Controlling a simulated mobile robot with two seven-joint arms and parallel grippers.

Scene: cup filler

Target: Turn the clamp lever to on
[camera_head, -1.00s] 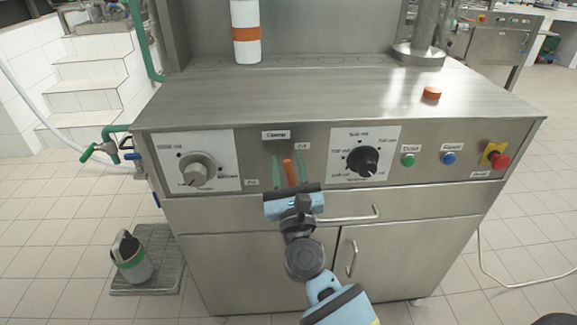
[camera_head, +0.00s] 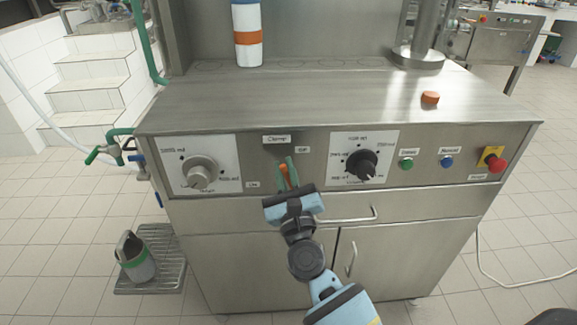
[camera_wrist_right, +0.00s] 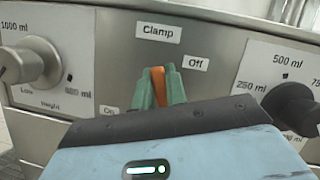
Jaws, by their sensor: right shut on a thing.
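The clamp lever (camera_head: 284,176) is a small orange handle on the front panel, under the "Clamp" label (camera_wrist_right: 158,32). My right gripper (camera_head: 286,168) has its green fingers closed on both sides of the lever. The right wrist view also shows the orange lever (camera_wrist_right: 159,86) between the two green fingers. The lever stands nearly upright, near the "Off" label (camera_wrist_right: 195,63) at its upper right. The "On" label (camera_wrist_right: 109,110) is at its lower left. The lever's lower part is hidden behind my gripper. My left gripper is not in view.
A light dial (camera_head: 199,172) is left of the lever and a black dial (camera_head: 361,163) is right of it. Farther right are green (camera_head: 406,163) and blue (camera_head: 446,162) buttons and a red emergency knob (camera_head: 496,164). A drawer handle (camera_head: 350,215) lies below.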

